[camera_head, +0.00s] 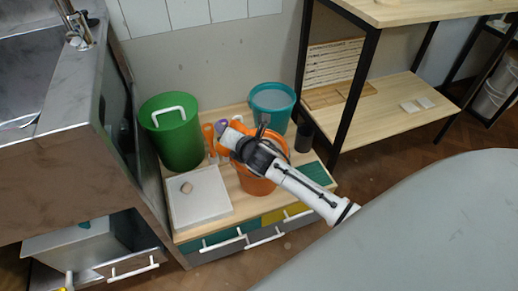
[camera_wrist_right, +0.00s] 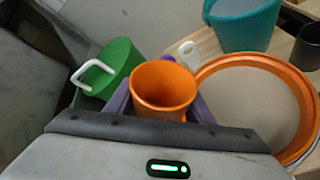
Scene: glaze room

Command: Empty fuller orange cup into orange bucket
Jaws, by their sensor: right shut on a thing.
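My right gripper (camera_head: 228,133), with purple fingers, is shut on an orange cup (camera_wrist_right: 163,88). The cup also shows in the head view (camera_head: 230,139). It is held at the left rim of the orange bucket (camera_head: 257,186), seen from the head. In the right wrist view the cup's mouth faces the camera and its inside looks orange; I cannot make out any contents. The orange bucket (camera_wrist_right: 303,88) stands right of the cup there, with a grey-beige surface inside. My gripper and forearm hide part of the bucket in the head view. My left gripper is not in view.
A green bucket (camera_head: 178,140) with a white handle stands left, a teal bucket (camera_head: 272,108) behind, and a dark cylinder (camera_head: 304,137) right. A white board (camera_head: 203,205) bears a small beige lump (camera_head: 187,187). A narrow orange item (camera_head: 208,131) stands by the green bucket. A shelf post (camera_head: 345,110) rises right.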

